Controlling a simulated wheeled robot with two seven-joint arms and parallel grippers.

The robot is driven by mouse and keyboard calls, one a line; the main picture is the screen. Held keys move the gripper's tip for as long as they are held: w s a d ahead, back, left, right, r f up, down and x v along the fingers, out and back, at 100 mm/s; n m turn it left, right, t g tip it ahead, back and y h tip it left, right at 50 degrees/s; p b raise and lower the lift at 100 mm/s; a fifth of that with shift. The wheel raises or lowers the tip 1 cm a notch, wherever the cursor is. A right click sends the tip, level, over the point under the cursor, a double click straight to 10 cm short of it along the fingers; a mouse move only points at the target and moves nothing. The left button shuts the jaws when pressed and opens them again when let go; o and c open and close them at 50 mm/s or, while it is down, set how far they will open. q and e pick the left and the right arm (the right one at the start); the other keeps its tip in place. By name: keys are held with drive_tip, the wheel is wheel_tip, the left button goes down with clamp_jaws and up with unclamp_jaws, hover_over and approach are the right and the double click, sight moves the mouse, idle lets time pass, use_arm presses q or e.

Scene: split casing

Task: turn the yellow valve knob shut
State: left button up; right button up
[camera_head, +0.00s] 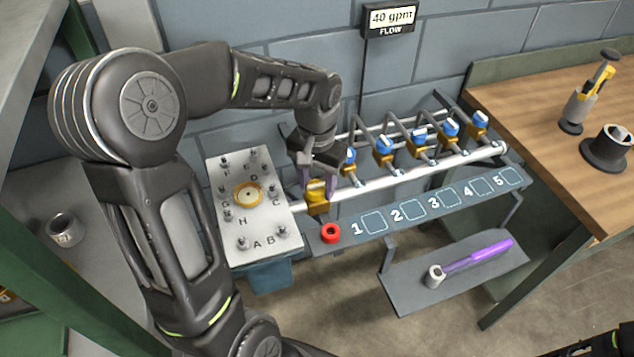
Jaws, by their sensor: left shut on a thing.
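The yellow valve knob (317,191) sits on the white pipe at its left end, beside the lettered plate. My left gripper (318,178) reaches down over it from above, with its fingers closed around the knob's upper part. The fingers hide part of the knob, and its exact turn angle is hard to tell. The flow display (391,17) on the wall reads 40 gpm. Only a dark bit of what may be my right arm shows at the bottom right corner; the right gripper cannot be made out.
Several blue-topped valves (384,146) line the pipe to the right. A red ring (331,233) lies on the numbered shelf (345,244). The lettered plate (228,175) with studs stands left. A purple-handled tool (478,254) lies on a lower shelf. A wooden bench (545,120) is at right.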

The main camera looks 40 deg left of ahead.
sight(317, 185)
use_arm(q)
drive_tip(key=m, duration=0.8)
drive_tip(key=shift+m, duration=0.4)
drive_tip(key=m, duration=0.4)
drive_tip(key=shift+m, duration=0.3)
drive_tip(key=shift+m+p, duration=0.4)
drive_tip(key=shift+m, duration=1.6)
drive_tip(key=o, duration=1.4)
drive_tip(key=shift+r+b, duration=0.45)
drive_tip(key=shift+r, duration=3.45)
